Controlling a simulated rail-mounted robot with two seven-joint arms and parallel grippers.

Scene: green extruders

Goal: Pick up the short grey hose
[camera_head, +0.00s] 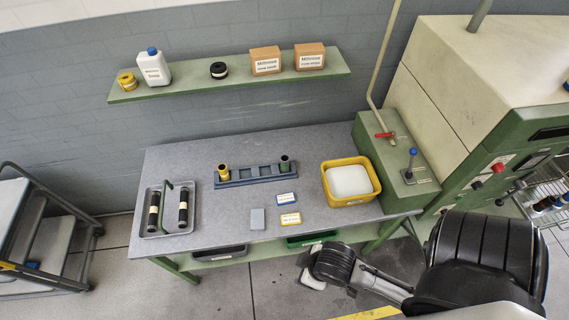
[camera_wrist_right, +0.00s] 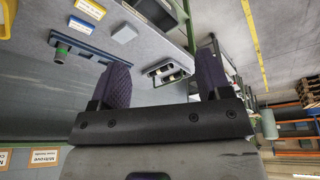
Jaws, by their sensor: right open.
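No thing in view is plainly marked as the short grey hose. The closest match is a short, upright, dark grey-green tube (camera_head: 285,164) in the right end of the blue rack (camera_head: 255,176). A yellow cup-like tube (camera_head: 223,172) stands in the rack's left end. My right arm reaches in from the lower right in the head view. My left gripper is not in view.
A grey tray (camera_head: 150,215) with a handle and two dark cylinders is at the table's left. A yellow bin (camera_head: 345,200) with a white lump is at the right. Small boxes (camera_head: 289,219) lie in front of the rack. A shelf (camera_head: 230,84) hangs above.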

